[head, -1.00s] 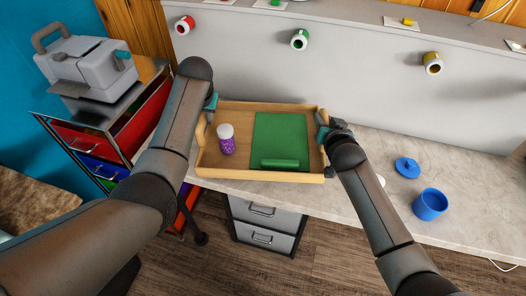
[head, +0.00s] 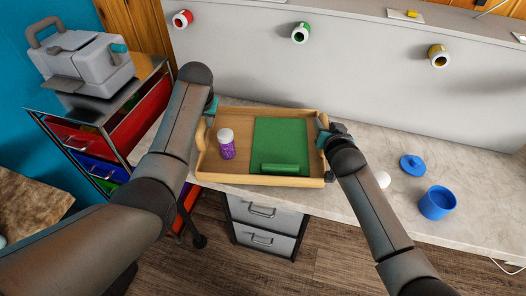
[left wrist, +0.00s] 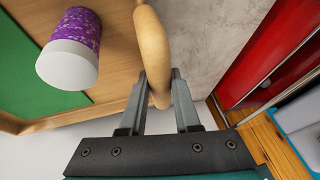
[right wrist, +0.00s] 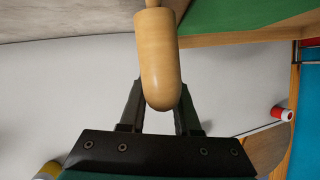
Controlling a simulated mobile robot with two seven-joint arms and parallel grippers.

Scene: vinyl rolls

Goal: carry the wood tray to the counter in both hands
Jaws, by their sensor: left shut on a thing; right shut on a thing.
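The wood tray (head: 262,181) is level over the front of the counter (head: 380,215), its near side about at the counter's front edge. I cannot tell whether it touches the top. It carries a purple jar with a white lid (head: 227,144), a green mat (head: 280,137) and a green roll (head: 281,169). My left gripper (head: 210,108) is shut on the tray's left handle, a rounded wooden bar in the left wrist view (left wrist: 152,45). My right gripper (head: 324,130) is shut on the right handle, which the right wrist view shows (right wrist: 157,60). My forearms hide nearby counter parts.
A blue pot (head: 437,203), its blue lid (head: 412,165) and a white round thing (head: 383,179) are on the counter to the right. A drawer cart (head: 88,137) with a grey machine (head: 85,62) stands left. Grey drawers (head: 262,222) are below. Small jars hang behind.

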